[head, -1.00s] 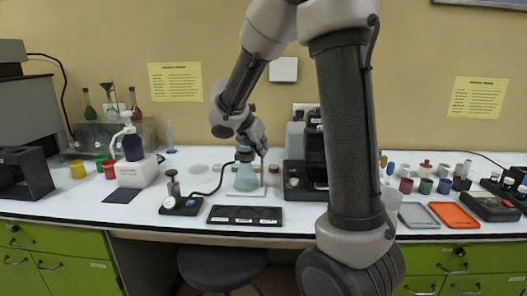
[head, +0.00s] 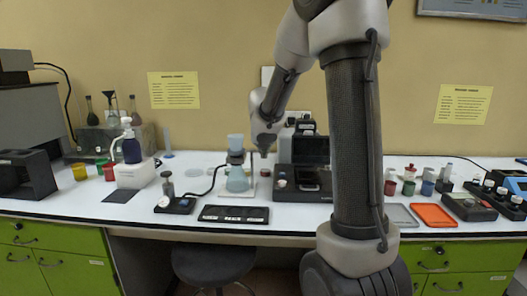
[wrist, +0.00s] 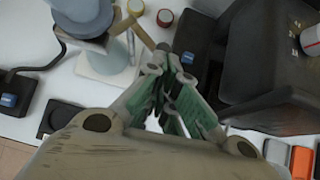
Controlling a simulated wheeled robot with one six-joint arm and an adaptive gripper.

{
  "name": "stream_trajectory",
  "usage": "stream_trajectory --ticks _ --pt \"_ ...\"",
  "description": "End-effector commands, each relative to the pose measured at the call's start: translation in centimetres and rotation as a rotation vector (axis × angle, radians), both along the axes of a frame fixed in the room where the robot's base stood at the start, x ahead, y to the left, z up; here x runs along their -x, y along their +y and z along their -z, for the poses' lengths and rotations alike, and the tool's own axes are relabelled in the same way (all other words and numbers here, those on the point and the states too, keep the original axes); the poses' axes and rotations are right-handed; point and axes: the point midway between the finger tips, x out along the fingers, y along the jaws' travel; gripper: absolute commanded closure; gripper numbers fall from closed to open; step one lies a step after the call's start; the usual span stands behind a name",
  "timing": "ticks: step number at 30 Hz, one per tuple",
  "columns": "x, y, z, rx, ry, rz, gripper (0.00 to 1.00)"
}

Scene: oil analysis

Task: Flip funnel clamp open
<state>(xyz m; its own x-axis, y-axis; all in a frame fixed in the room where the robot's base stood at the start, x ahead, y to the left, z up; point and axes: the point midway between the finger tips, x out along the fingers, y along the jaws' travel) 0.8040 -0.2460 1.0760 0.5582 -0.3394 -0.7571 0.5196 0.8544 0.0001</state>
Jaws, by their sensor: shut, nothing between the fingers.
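The filter assembly stands left of my gripper. Its pale blue funnel cup (head: 236,142) sits over a dark collar, above a conical flask (head: 238,181) on a white plate. In the wrist view the round blue-grey funnel (wrist: 84,14) is at the top left. A tan bar (wrist: 141,34) sticks out beside it near my fingertips; I cannot tell for sure that it is part of the clamp. My gripper (head: 264,151) points down just right of the funnel, shut and empty, and also shows in the wrist view (wrist: 168,62). The clamp's state is unclear.
A black instrument (head: 303,163) stands close on the right of my gripper. A small pump with a gauge (head: 174,204) and hose is at the left. A black labelled tray (head: 234,214) lies in front. Small capped jars (wrist: 165,17) stand behind.

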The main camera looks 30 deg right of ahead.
Motion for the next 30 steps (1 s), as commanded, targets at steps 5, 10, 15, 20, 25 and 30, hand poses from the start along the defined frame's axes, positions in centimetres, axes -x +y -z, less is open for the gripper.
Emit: stream_trajectory --ticks 5,10,15,20,25,30 --pt "-0.2 0.1 0.0 0.000 0.000 0.001 1.00" --pt "-0.9 0.5 0.0 0.000 0.000 0.001 1.00" --pt "-1.4 0.8 0.0 0.000 0.000 0.001 1.00" --pt "-1.4 0.7 0.0 0.000 0.000 0.003 1.00" --pt "-1.4 0.8 0.0 0.000 0.000 0.003 1.00" --pt "-1.2 1.9 -0.3 0.000 -0.001 0.002 1.00"
